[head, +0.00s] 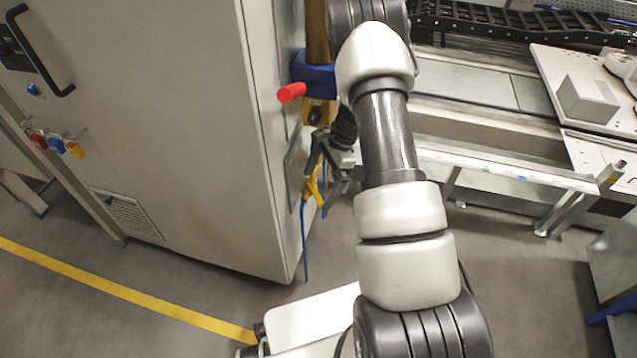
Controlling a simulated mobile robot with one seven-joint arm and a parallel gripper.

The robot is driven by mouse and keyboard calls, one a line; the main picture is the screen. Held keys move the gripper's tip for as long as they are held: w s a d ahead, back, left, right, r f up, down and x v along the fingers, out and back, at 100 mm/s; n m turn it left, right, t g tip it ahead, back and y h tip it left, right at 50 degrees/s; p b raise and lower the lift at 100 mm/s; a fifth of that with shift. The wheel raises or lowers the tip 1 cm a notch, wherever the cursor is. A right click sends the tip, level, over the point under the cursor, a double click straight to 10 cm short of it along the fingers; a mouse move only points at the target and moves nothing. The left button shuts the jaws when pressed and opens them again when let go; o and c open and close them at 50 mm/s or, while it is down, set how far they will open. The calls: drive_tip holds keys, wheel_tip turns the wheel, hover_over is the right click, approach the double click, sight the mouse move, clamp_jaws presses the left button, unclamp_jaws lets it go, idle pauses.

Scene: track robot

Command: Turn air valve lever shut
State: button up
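A yellow lever-like part (313,187), which I take to be the air valve lever, shows beside the right side of the grey cabinet, with a blue hose (305,245) hanging below it. My gripper (321,178) is at this yellow part, with its dark fingers spread apart around or in front of it. I cannot tell whether they touch it. The valve body is mostly hidden behind my gripper.
The large grey cabinet (180,120) stands close on the left. A red knob (291,92) sticks out by a blue block (316,76) above my gripper. A metal rail (510,173) and bench lie to the right. Bare floor (180,275) is in front.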

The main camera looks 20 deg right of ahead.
drive_tip(key=shift+r, duration=0.15)
drive_tip(key=shift+d+r+p, duration=0.1)
drive_tip(key=shift+r+p, duration=0.2)
drive_tip(key=shift+r, duration=0.05)
drive_tip(key=d+p, duration=0.1)
drive_tip(key=d, duration=1.1)
drive_tip(key=shift+w, duration=0.45)
drive_tip(key=shift+d, duration=0.1)
